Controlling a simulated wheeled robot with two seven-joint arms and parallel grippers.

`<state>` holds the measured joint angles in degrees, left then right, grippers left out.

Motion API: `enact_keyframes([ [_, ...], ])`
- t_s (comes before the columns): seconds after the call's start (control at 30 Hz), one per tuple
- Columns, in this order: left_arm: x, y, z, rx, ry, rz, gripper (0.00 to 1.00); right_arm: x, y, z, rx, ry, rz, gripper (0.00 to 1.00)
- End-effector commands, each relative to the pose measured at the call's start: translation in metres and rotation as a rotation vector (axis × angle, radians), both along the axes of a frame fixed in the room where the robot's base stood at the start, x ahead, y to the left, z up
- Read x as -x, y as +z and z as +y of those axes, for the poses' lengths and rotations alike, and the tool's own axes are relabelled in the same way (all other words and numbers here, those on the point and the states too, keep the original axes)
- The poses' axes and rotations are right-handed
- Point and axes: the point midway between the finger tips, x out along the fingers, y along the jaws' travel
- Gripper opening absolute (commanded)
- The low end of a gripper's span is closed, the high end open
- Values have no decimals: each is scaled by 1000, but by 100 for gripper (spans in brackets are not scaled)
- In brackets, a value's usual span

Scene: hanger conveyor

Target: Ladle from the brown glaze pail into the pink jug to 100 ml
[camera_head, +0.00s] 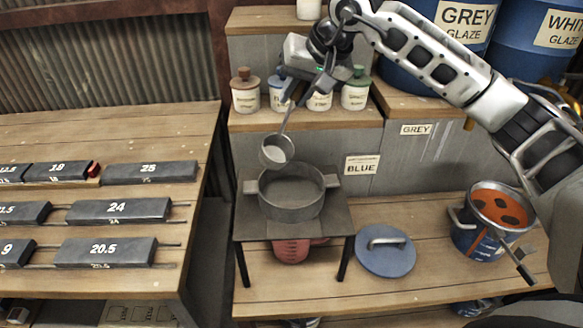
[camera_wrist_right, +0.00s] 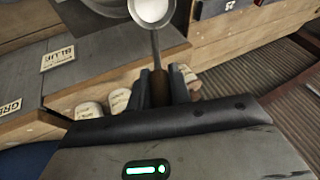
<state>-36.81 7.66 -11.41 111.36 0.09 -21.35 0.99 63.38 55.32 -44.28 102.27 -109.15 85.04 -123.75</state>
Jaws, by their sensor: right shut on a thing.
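My right gripper (camera_head: 314,82) is shut on the ladle's brown handle (camera_wrist_right: 160,92). The ladle's bowl (camera_head: 277,151) hangs above the back left rim of a grey two-handled pot (camera_head: 291,212); something pale shows in the bowl, also in the wrist view (camera_wrist_right: 153,10). The pot stands on a dark metal stand. The pink jug (camera_head: 291,252) is under this stand, its upper part hidden by the stand's top. I see no pail labelled brown. A blue pail (camera_head: 470,240) with orange-brown contents and dark patches stands at the right. My left gripper is not in view.
A blue lid (camera_head: 385,252) lies on the bench between the stand and the blue pail. Several lidded jars (camera_head: 245,95) line the shelf behind. Labelled dark weights (camera_head: 118,211) sit on the left table. Large blue drums (camera_head: 545,35) stand at the back right.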

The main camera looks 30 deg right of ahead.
Motion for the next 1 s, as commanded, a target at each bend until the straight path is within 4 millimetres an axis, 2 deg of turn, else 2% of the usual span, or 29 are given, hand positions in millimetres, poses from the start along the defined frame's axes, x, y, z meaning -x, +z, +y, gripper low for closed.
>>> enact_keyframes([
  [0.03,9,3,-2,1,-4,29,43,-3,7,2,3,1,23,0],
  [0.53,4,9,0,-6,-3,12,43,-10,0,3,23,0,92,0],
  [1.0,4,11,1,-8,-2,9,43,-44,-25,13,117,2,455,0],
])
